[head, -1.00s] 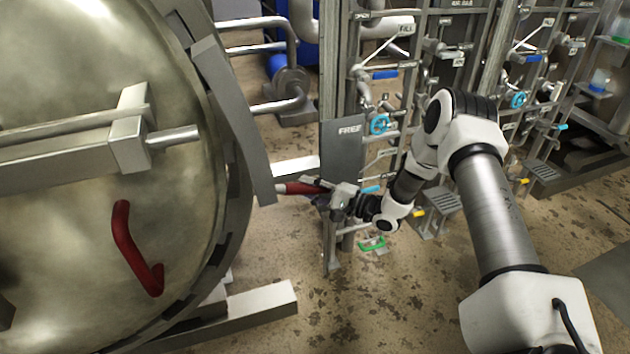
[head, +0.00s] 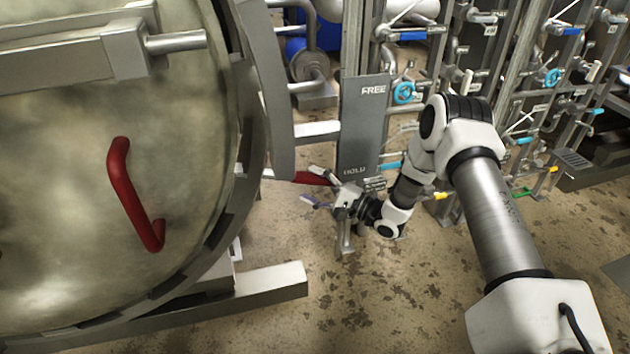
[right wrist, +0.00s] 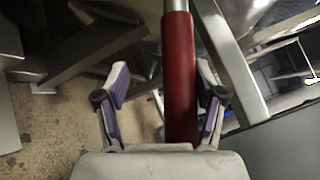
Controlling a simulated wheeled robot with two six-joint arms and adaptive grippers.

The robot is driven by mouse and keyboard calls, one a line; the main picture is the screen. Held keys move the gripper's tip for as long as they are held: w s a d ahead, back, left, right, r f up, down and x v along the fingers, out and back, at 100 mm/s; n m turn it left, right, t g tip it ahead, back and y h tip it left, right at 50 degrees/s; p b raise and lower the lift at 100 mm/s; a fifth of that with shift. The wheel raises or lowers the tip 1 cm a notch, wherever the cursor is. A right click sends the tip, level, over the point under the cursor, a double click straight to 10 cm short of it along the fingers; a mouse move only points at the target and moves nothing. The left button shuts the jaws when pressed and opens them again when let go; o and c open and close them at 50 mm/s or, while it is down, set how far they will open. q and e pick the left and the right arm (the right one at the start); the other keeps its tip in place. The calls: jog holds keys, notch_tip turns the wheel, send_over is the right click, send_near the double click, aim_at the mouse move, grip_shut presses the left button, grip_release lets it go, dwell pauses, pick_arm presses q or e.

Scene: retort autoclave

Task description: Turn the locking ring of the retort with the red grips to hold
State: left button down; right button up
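The retort's locking ring (head: 278,120) is a grey metal band around the large round door (head: 60,200). A red grip (head: 312,178) sticks out from the ring's right side, level with the lower "HOLD" end of a grey plate (head: 362,125) marked "FREE" at its top. My right gripper (head: 310,185) is open at the grip, its fingers spread above and below it. In the right wrist view the red grip (right wrist: 180,80) runs between the two open fingers, closer to the right one, with visible gaps. My left gripper is not in view.
A red bar handle (head: 132,195) is fixed on the door face. A metal base beam (head: 270,285) lies low at the front. Pipe racks with blue valve wheels (head: 404,92) stand behind my right arm. The floor below the gripper is clear.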

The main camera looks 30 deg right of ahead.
jog(key=shift+s+d, duration=0.1)
jog(key=shift+d+r, duration=0.15)
dwell(0.3)
jog(key=shift+s+d, duration=0.25)
jog(key=v, duration=1.1)
jog(key=shift+s, duration=0.15)
jog(key=shift+a, duration=0.1)
